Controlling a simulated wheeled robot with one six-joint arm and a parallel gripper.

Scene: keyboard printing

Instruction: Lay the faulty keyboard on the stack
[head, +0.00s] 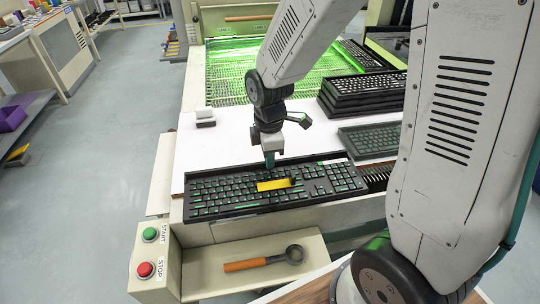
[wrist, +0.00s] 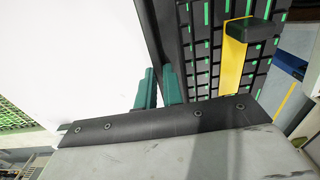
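A black keyboard (head: 220,195) with green-lit gaps and a yellow strip (head: 272,185) across its keys lies along the front of the white table. The strip has a dark piece at one end. The keyboard also fills the upper right of the wrist view (wrist: 201,70). My gripper (head: 270,160) points down at the keyboard's far long edge. The contact is partly hidden. A stack of dark keyboards (head: 340,104) stands at the right rear.
A single grey-green keyboard (head: 370,139) lies between the stack and the front keyboard. A START/STOP box (head: 150,262) and an orange-handled tool (head: 262,260) on a ledge are in front. The table's middle left is clear.

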